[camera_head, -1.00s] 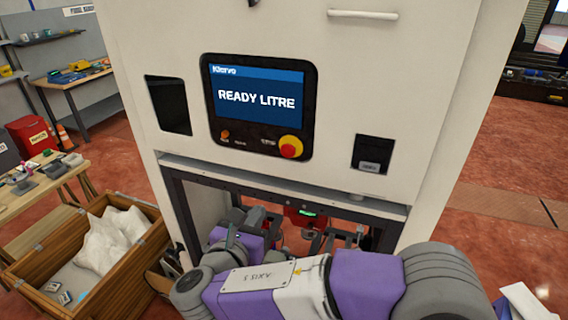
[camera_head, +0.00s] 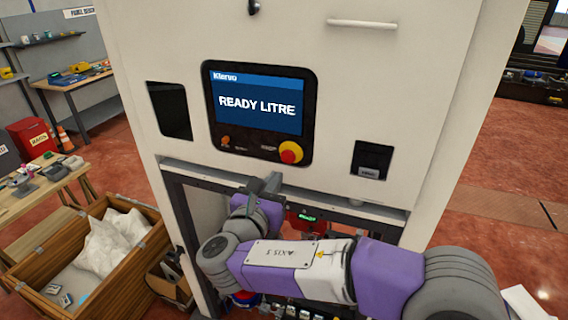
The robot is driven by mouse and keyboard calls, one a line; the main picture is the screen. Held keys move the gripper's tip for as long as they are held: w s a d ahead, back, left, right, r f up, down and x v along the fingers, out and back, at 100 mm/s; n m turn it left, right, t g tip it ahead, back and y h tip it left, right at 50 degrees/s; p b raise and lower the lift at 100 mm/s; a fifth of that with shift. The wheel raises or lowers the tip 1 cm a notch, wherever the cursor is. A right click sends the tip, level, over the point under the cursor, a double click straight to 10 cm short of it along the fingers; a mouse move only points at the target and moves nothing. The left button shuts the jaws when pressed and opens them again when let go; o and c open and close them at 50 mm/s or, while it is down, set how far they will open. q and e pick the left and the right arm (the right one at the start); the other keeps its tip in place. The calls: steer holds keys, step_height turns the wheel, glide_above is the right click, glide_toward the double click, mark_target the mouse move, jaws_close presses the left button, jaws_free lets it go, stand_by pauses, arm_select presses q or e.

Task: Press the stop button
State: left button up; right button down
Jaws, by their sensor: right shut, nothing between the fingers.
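The stop button (camera_head: 290,152) is a red mushroom cap on a yellow base, at the lower right of the black control panel (camera_head: 212,112) on the white machine. My right gripper (camera_head: 264,184) is below and a little left of the stop button, in front of the machine, with its grey fingers pointing up. It is shut and empty, and a gap shows between its tips and the button in the picture. My right forearm comes in from the right and hides part of the machine's lower bay. My left gripper is not in view.
The screen (camera_head: 257,103) reads "READY LITRE". A small orange control (camera_head: 225,141) sits at the panel's lower left. A dark slot (camera_head: 370,160) is right of the panel. A wooden crate (camera_head: 118,290) with white bags stands at lower left. The space before the panel is clear.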

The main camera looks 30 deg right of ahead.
mark_target(288, 157)
steer(key=x, duration=0.7)
steer(key=shift+p, duration=0.35)
